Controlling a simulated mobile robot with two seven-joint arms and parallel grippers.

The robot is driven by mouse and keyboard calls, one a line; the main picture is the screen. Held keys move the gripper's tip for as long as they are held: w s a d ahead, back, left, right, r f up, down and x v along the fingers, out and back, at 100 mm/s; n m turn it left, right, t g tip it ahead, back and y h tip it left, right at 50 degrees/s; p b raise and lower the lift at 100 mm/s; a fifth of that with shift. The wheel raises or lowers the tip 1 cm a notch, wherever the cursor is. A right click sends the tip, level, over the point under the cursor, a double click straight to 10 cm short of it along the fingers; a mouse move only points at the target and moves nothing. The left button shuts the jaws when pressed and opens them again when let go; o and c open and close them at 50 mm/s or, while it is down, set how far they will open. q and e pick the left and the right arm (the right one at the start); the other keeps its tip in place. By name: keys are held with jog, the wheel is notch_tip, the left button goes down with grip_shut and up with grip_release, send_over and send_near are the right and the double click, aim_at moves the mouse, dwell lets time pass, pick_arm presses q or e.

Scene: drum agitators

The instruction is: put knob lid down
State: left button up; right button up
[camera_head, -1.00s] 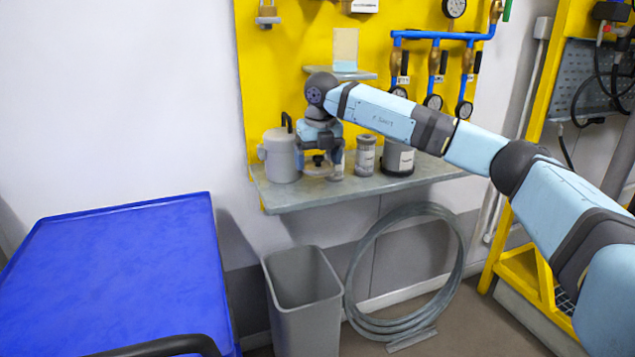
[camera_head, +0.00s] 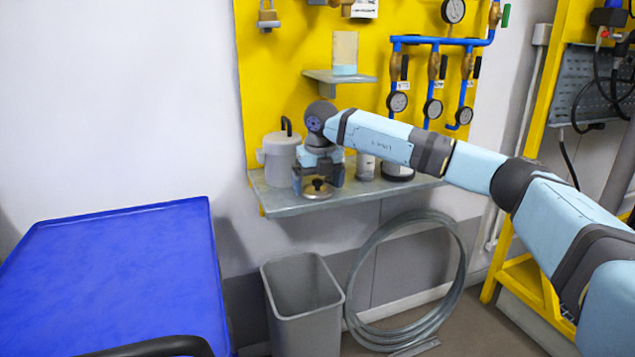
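The knob lid (camera_head: 317,191) is a small brass-coloured disc with a knob on top, low at the front of the grey wall shelf (camera_head: 400,189). My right gripper (camera_head: 318,182) points down over it, with its fingers around the knob, and appears shut on it. I cannot tell whether the lid touches the shelf or hangs just above it. The gripper hides part of the shelf behind it. My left gripper is not in view.
A grey canister (camera_head: 281,160) stands close left of the gripper. A small jar (camera_head: 365,168) and a dark-based container (camera_head: 397,171) stand to the right. A small upper shelf (camera_head: 340,77) hangs above. A grey bin (camera_head: 303,300) and blue-topped table (camera_head: 120,265) are below.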

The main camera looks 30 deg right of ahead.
aim_at(320, 192)
jog(key=shift+r, duration=0.1)
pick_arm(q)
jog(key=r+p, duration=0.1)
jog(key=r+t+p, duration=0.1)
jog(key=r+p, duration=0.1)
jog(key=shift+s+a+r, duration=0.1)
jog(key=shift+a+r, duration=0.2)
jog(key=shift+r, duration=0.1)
pick_arm(e)
notch_tip(320, 192, up, 12)
jog(key=s, duration=0.1)
jog(key=shift+s+a, duration=0.25)
jog(key=shift+s, duration=0.1)
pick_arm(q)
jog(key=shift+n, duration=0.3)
